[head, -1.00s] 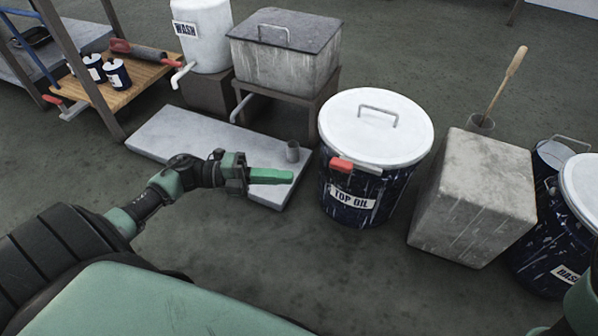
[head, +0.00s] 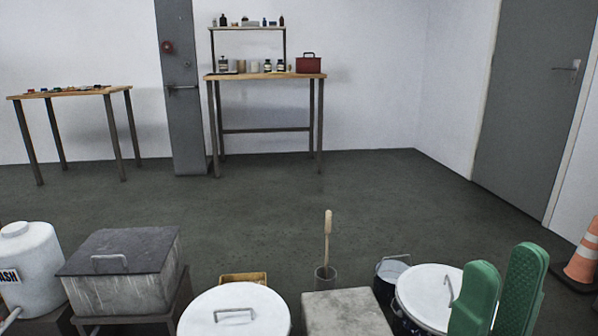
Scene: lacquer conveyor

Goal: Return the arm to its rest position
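My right gripper (head: 504,262) rises at the lower right in the head view. Its two green fingers point up and stand apart with a clear gap, and nothing is between them. It shows in front of the right part of a white-lidded drum (head: 425,290). The rest of the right arm is below the picture. My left arm and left gripper are out of view.
Along the bottom stand a white wash tank (head: 30,260), a lidded grey bin (head: 120,285), another white-lidded drum (head: 235,318) and a grey block (head: 345,315). A wooden-handled tool (head: 327,235) stands upright. The floor (head: 300,200) beyond is open. An orange cone (head: 582,255) is at right.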

